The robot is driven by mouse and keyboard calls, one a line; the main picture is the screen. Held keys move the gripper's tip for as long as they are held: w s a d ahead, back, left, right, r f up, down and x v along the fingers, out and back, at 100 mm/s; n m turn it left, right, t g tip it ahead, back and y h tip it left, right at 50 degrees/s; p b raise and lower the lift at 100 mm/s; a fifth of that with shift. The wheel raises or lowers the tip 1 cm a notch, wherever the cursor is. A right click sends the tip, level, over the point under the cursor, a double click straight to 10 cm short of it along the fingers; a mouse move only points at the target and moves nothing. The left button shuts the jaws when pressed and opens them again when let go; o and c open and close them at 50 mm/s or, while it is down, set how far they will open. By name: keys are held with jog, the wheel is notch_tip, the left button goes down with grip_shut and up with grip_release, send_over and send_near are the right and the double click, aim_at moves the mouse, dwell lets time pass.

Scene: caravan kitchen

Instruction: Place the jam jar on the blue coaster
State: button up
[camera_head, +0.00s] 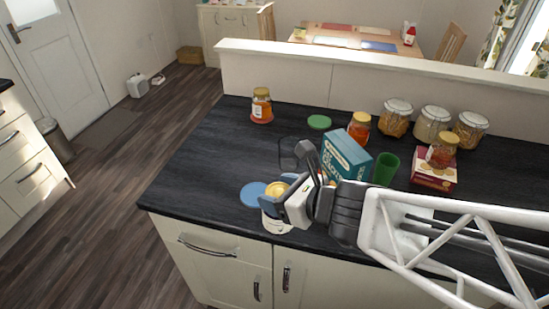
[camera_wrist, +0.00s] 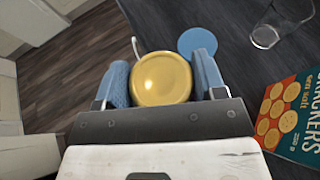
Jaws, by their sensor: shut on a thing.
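My gripper (camera_wrist: 161,80) is shut on a jar with a round yellow lid (camera_wrist: 161,78), which I take as the jam jar. The lid also shows in the head view (camera_head: 276,188); my fingers hide most of the jar's body. The blue coaster (camera_head: 252,194) lies flat on the dark worktop, just left of my gripper in the head view. In the wrist view the coaster (camera_wrist: 199,42) is bare and shows beyond the right finger. The jar is beside the coaster in both views; its height above the worktop is hard to tell.
A pale object (camera_head: 276,226), perhaps a mug, shows below my gripper near the front edge. A clear glass (camera_head: 289,155), a cracker box (camera_head: 346,160) and a green cup (camera_head: 385,169) stand close behind and right. Another jar (camera_head: 262,108) stands farther back. The worktop left of the glass is clear.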

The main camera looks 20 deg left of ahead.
jog(key=shift+s+d+f, duration=0.15)
jog(key=shift+s+d, duration=0.2)
jog(key=shift+s, duration=0.25)
jog(key=shift+w+a, duration=0.1)
jog(key=shift+w, duration=0.05)
jog(key=w+a+f, duration=0.1)
jog(key=w+a, duration=0.8)
jog(key=w, duration=0.3)
jog(key=shift+w+a+f, duration=0.2)
jog(key=shift+a, duration=0.2)
jog(key=shift+f, duration=0.15)
jog(key=shift+f, duration=1.6)
jog(key=shift+f, duration=0.15)
jog(key=o, duration=1.7)
